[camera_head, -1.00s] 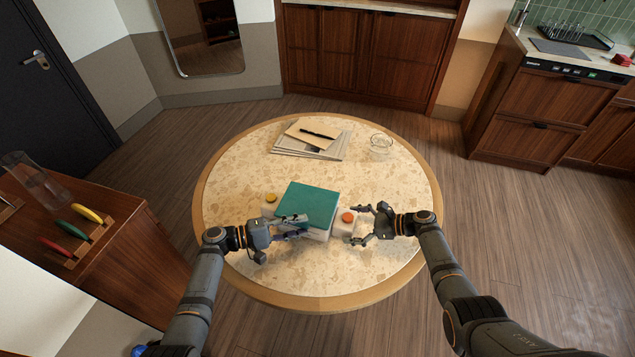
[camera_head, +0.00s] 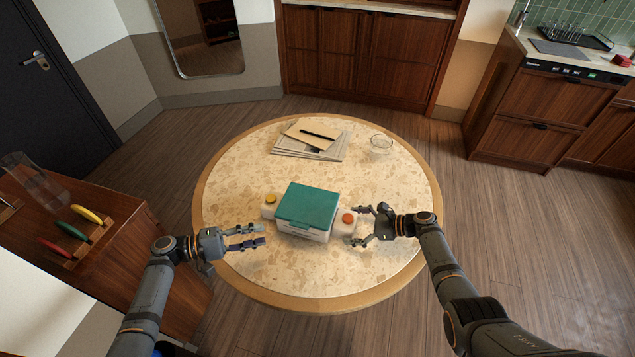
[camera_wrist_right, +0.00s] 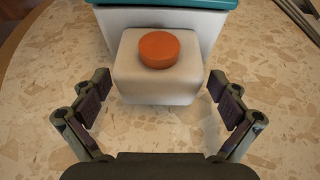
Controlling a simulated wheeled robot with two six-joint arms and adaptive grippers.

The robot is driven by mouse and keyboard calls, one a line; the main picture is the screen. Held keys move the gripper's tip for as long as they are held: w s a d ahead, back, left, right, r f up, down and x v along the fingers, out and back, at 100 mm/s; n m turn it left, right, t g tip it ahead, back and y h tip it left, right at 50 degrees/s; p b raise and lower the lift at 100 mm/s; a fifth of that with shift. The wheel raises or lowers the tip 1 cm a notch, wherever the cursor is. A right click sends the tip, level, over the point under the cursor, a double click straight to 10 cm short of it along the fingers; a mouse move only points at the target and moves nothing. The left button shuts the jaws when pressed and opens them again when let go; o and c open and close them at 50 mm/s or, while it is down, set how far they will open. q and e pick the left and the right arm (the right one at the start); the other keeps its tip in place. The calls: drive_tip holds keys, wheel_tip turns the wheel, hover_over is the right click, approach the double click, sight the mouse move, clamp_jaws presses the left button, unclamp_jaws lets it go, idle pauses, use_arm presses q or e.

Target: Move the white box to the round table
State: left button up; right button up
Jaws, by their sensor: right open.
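The white box (camera_head: 304,233) with a teal lid (camera_head: 308,205) sits on the round table (camera_head: 236,186). It has a white side block with a yellow knob (camera_head: 270,199) at its left and one with an orange knob (camera_head: 348,218) at its right. My left gripper (camera_head: 264,236) is open and empty, left of the box and apart from it. My right gripper (camera_head: 357,226) is open just right of the box. In the right wrist view, its open fingers stand either side of the white block (camera_wrist_right: 158,85) under the orange knob (camera_wrist_right: 159,49), not touching it.
Papers with a pen (camera_head: 310,140) and a clear glass (camera_head: 381,143) stand at the back of the table. A wooden cabinet (camera_head: 125,255) at left holds a clear vase (camera_head: 35,180) and colored-handled tools (camera_head: 72,230). The table's front is clear.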

drive_tip(key=v, duration=1.2)
drive_tip(key=shift+f, duration=0.1)
drive_tip(key=shift+d, duration=0.15)
